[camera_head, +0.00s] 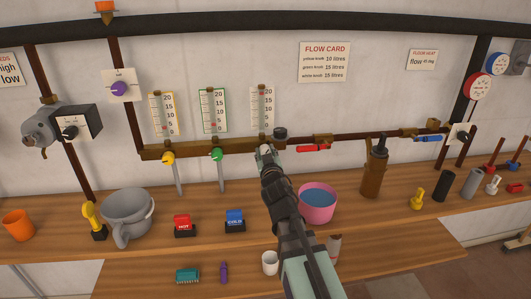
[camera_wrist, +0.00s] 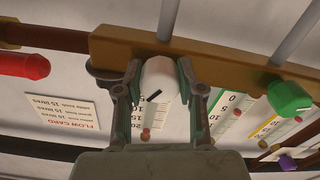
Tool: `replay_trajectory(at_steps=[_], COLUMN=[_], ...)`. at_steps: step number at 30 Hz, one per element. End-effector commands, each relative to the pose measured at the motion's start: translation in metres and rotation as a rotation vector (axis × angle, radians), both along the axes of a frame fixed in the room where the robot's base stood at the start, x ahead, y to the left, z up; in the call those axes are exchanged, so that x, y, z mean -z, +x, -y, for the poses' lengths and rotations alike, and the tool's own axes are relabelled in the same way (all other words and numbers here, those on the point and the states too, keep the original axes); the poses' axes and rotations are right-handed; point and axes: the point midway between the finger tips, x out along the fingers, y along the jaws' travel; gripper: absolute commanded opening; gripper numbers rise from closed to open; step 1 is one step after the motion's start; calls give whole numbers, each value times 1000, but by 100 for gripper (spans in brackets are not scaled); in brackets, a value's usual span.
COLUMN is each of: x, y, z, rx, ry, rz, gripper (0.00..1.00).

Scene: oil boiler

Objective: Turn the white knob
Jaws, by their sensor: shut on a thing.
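The white knob (camera_wrist: 160,82) sits on the brass manifold bar (camera_wrist: 225,62) and shows a dark pointer line on its face. My gripper (camera_wrist: 158,88) is around the knob, one finger on each side, shut on it. In the head view my gripper (camera_head: 265,152) reaches the bar under the right-hand gauge (camera_head: 262,107) and hides most of the knob. The green knob (camera_head: 217,155) and yellow knob (camera_head: 168,159) are further left on the bar. The flow card (camera_head: 325,62) lists yellow 10, green 15 and white 15 litres.
A pink tub (camera_head: 318,203) of blue liquid stands on the bench just right of my arm. A red-handled valve (camera_head: 313,148) is on the pipe to the right. Red and blue boxes (camera_head: 235,219) and a grey pot (camera_head: 127,213) stand to the left.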

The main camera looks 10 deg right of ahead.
Motion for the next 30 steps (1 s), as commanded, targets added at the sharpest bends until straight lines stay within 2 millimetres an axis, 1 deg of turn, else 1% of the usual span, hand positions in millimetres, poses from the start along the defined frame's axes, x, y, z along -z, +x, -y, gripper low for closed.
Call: replay_trajectory(at_steps=[6, 15, 21, 30], x=[-1, -1, -2, -2], y=[1, 1, 1, 1], z=[0, 1, 1, 1], rx=[0, 0, 0, -1], ry=[-190, -394, -471, -504], rz=[-11, -21, -25, -26], gripper=[3, 3, 3, 3])
